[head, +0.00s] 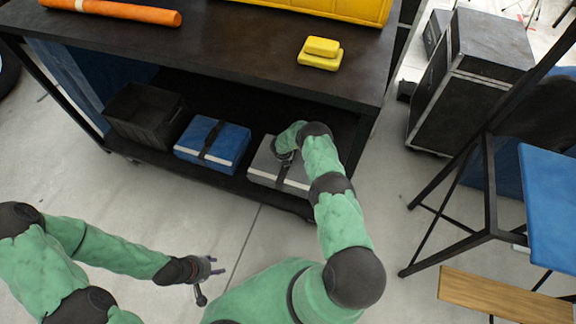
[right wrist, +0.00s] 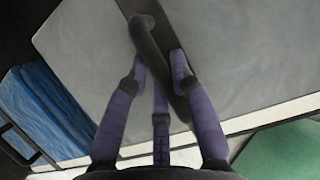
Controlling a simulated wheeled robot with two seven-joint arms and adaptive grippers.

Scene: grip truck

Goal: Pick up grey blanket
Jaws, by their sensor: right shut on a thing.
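The grey blanket (head: 265,168) is a folded pad with a black strap, lying on the lower shelf of the dark cart at its right end. In the right wrist view, its grey top (right wrist: 95,60) fills most of the picture. My right gripper (head: 284,154) reaches onto it from above, and my arm hides part of it. The right wrist view shows the fingers (right wrist: 160,85) shut around the raised black strap (right wrist: 150,42) of the blanket. My left gripper (head: 209,281) is open and empty above the floor at the lower left.
A blue folded blanket (head: 212,143) and a black crate (head: 145,117) sit to the left on the same shelf. A black case (head: 470,75) stands right. Floor in front is clear.

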